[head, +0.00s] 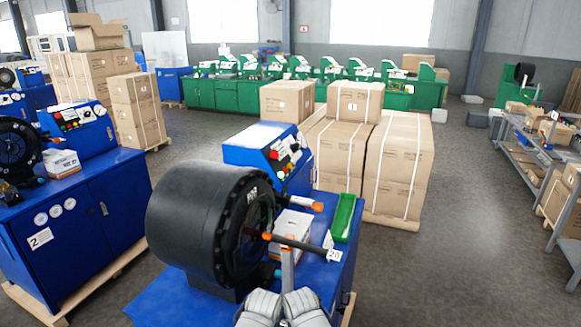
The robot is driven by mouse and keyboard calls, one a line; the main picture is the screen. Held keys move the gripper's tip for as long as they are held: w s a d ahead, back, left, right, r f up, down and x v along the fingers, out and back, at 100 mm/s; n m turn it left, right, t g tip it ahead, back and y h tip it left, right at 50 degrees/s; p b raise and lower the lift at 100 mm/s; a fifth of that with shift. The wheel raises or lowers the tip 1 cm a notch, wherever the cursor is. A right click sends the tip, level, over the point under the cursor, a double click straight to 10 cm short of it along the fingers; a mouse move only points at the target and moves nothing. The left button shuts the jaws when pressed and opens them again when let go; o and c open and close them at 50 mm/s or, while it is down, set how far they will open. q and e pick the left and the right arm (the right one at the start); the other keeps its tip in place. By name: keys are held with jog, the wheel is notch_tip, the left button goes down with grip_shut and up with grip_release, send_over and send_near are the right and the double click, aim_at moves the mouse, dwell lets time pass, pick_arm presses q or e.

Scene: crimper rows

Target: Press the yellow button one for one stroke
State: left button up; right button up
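The near blue crimper has a tilted control panel (284,155) with small red, green, white and yellowish buttons. They are too small to tell each one surely. The panel stands behind the large black crimping head (213,225). Two pale grey parts of mine show at the bottom centre, in front of the crimper and well short of the panel. I take the left one for my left gripper (262,306) and the right one for my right gripper (304,307). Their fingertips are not clear, so I cannot tell whether they are open or shut.
A dark rod (292,243) sticks out from the crimping head. A white box (292,227) and a green tray (343,217) lie on the blue top. Cartons (398,160) stand behind. Another blue crimper (75,215) is at left.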

pick_arm(q)
grip_shut()
dwell(0.5)
dwell(0.8)
